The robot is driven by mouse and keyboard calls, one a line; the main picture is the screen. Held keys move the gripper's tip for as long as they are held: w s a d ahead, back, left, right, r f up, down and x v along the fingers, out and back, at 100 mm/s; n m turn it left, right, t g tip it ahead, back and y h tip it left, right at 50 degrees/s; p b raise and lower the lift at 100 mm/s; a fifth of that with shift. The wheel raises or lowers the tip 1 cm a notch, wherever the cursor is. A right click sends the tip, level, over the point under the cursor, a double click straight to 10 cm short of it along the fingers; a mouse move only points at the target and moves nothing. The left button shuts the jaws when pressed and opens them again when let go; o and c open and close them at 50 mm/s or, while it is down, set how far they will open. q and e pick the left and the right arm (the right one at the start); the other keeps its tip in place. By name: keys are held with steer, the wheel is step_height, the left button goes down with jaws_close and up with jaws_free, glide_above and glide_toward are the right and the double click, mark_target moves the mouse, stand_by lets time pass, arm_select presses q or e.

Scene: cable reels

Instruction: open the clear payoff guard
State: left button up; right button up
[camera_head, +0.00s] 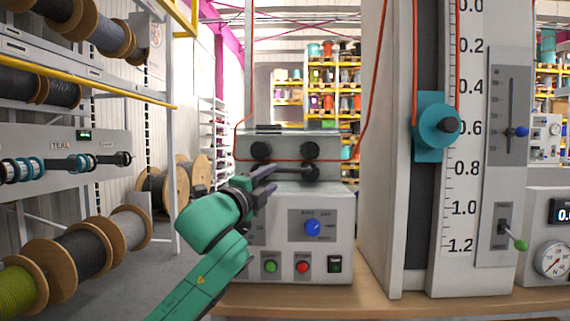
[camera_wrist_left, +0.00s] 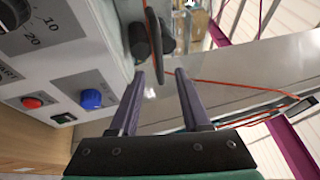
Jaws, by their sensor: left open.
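The payoff unit is a pale grey box (camera_head: 325,205) on the wooden bench. Above its top is a grey, partly see-through panel (camera_head: 285,147) that looks like the guard, with black round rollers or knobs in front. A thin dark bar (camera_head: 287,168), seemingly its handle, runs across near its lower edge. My left gripper (camera_head: 268,179) is open at the left part of this bar. In the left wrist view the bar (camera_wrist_left: 152,30) points in between the two open fingertips (camera_wrist_left: 160,76), and neither finger is visibly closed on it. My right gripper is not in view.
The box front has a blue knob (camera_head: 312,227), a green button (camera_head: 270,266) and a red button (camera_head: 302,267). A tall scale column (camera_head: 400,150) stands close on the right. Cable reels on racks (camera_head: 80,260) fill the left.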

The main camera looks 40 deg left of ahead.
mark_target(283, 171)
arm_select(q)
steer(key=p+x, duration=0.3)
steer(key=x, duration=0.4)
steer(key=shift+r, duration=0.2)
steer(key=shift+w+a+f, duration=0.1)
steer(key=shift+w+f, duration=0.1)
steer(key=shift+w, duration=0.35)
steer(key=shift+s, duration=0.1)
jaws_close()
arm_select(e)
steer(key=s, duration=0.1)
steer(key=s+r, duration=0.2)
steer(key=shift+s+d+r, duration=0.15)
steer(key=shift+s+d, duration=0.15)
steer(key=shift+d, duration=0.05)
